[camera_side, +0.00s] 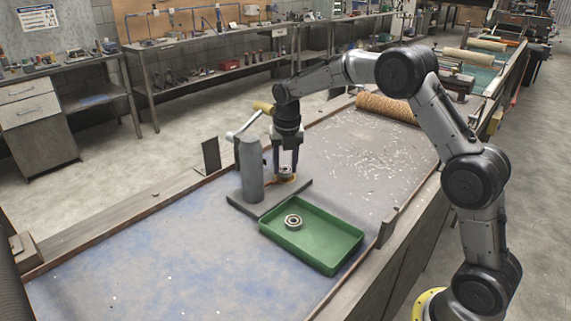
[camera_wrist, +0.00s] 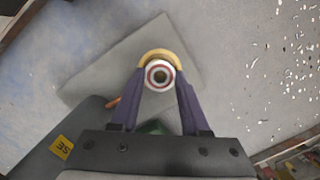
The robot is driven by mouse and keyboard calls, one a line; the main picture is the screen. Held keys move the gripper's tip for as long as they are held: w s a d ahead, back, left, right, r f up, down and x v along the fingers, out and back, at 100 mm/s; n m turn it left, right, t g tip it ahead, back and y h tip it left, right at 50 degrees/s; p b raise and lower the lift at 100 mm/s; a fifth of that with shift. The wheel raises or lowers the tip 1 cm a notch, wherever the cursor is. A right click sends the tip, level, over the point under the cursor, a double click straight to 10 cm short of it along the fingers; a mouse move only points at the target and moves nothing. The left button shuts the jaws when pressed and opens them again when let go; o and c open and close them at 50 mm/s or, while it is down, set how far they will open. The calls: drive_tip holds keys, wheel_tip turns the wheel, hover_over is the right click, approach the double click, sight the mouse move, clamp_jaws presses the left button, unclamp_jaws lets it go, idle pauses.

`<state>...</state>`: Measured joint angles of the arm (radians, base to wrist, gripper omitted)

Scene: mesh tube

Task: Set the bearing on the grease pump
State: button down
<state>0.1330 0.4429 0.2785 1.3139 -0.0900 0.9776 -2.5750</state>
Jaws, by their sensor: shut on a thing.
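The grease pump (camera_side: 251,170) is a grey upright cylinder with a lever on a flat base plate. Its body with a yellow label (camera_wrist: 62,147) shows at lower left in the wrist view, and the plate (camera_wrist: 105,70) lies below the fingers. My gripper (camera_side: 286,170) points down over the plate, right of the cylinder. In the wrist view my gripper (camera_wrist: 160,80) is shut on a small round bearing (camera_wrist: 159,75) with a pale rim and red ring. A yellow-orange ring curves around its far side; whether they touch is unclear.
A green tray (camera_side: 331,252) lies in front of the pump, with another bearing (camera_side: 293,222) inside. A dark upright plate (camera_side: 211,156) stands at the bench's back edge. A brown mesh roll (camera_side: 388,108) lies farther along. The bench's left part is clear.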

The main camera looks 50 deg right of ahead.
drive_tip(key=shift+f, duration=0.4)
idle(0.3)
drive_tip(key=shift+c, duration=1.6)
unclamp_jaws()
